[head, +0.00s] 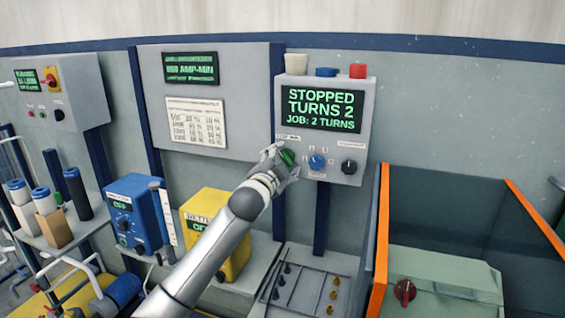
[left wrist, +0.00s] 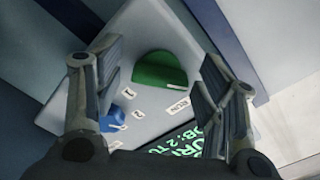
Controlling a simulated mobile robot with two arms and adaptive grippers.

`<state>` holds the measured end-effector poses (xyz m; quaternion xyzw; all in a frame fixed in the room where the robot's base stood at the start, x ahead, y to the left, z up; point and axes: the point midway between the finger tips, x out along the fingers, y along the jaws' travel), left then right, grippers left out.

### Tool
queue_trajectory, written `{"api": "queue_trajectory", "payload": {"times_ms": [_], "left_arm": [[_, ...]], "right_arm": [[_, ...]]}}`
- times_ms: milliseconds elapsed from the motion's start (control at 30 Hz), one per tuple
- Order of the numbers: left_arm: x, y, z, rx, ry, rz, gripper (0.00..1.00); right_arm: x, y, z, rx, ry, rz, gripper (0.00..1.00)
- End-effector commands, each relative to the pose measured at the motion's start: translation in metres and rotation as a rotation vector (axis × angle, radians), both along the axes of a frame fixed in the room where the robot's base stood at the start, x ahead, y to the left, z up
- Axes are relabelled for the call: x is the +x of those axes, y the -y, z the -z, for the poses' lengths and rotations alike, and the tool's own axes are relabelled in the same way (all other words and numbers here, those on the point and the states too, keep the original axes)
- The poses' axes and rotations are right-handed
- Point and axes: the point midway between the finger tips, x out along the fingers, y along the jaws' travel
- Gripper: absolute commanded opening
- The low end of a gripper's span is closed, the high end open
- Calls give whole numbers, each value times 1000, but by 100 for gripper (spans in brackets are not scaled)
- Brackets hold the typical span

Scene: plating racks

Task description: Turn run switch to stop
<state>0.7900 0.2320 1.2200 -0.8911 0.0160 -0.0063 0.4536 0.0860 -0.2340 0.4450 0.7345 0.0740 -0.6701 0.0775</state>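The grey control box (head: 369,110) on the back wall has a screen (head: 322,109) reading "STOPPED TURNS 2 JOB: 2 TURNS". Its green run switch (head: 288,157) is at the lower left, partly hidden by my left gripper (head: 279,160). In the left wrist view the green switch (left wrist: 160,72) lies between the spread fingers of my left gripper (left wrist: 158,68), with a gap on both sides. A white mark on the switch shows near the RUN label (left wrist: 179,107). My right gripper is out of view.
A blue knob (head: 317,162) and a black knob (head: 349,167) sit right of the switch. An orange-edged bay (head: 377,245) stands at the lower right.

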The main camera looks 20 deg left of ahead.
Motion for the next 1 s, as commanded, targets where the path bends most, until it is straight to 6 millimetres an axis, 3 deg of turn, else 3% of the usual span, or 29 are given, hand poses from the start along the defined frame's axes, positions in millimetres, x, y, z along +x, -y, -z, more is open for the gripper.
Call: {"api": "queue_trajectory", "payload": {"times_ms": [467, 1000], "left_arm": [[-8, 0, -1, 2, 2, 0, 68], [-88, -3, 0, 3, 2, 0, 68]], "right_arm": [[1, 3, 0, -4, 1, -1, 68], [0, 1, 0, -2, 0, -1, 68]]}}
